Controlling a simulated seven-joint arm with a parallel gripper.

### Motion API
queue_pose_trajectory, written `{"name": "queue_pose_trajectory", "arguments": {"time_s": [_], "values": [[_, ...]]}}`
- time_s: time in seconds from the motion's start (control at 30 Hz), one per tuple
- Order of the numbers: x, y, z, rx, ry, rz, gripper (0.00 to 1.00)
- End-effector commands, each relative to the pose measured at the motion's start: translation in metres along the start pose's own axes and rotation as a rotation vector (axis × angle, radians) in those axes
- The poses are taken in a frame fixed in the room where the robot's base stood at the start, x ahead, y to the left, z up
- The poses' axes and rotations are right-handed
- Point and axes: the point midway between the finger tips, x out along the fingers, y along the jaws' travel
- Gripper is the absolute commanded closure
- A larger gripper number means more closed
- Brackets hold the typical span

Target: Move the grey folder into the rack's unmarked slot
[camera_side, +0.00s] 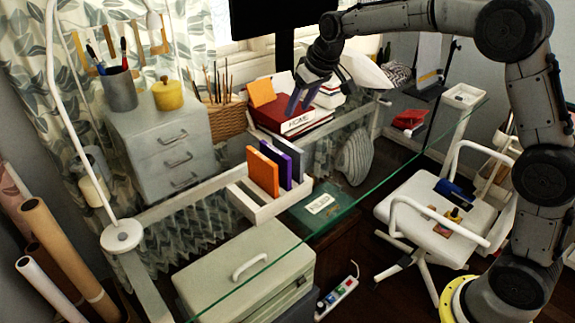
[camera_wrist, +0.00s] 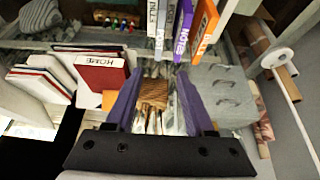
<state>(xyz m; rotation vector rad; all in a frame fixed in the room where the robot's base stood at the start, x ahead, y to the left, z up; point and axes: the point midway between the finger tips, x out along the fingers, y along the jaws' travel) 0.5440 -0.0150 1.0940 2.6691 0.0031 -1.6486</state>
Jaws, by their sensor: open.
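In the wrist view, grey spines with dark lettering (camera_wrist: 166,22) show at the top, left of the purple (camera_wrist: 184,30) and orange (camera_wrist: 205,28) spines. The rack's slot markings cannot be made out. My gripper (camera_side: 302,103) is open and empty, behind and above the rack near the stacked books. Its two purple fingers (camera_wrist: 158,82) point toward the desk in the wrist view.
A red book labelled HOME (camera_side: 277,118) tops a stack near my fingers. A wicker basket (camera_side: 228,120), grey drawers (camera_side: 157,150) and a lamp (camera_side: 122,236) stand to the left. A beige case (camera_side: 245,272) is in front; a teal box (camera_side: 325,207) lies right of the rack.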

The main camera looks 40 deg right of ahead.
Motion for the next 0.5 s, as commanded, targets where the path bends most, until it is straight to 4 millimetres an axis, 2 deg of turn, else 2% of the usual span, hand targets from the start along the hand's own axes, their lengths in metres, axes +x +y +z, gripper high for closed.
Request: {"name": "queue_pose_trajectory", "arguments": {"time_s": [0.03, 0.1, 0.27, 0.5], "values": [[0.016, 0.001, 0.003, 0.002, -0.025, 0.0, 0.46], [0.03, 0.002, 0.008, 0.004, -0.052, -0.001, 0.46], [0.05, 0.002, 0.014, 0.005, -0.076, -0.001, 0.46], [0.093, 0.002, 0.018, 0.005, -0.076, -0.001, 0.46]]}}
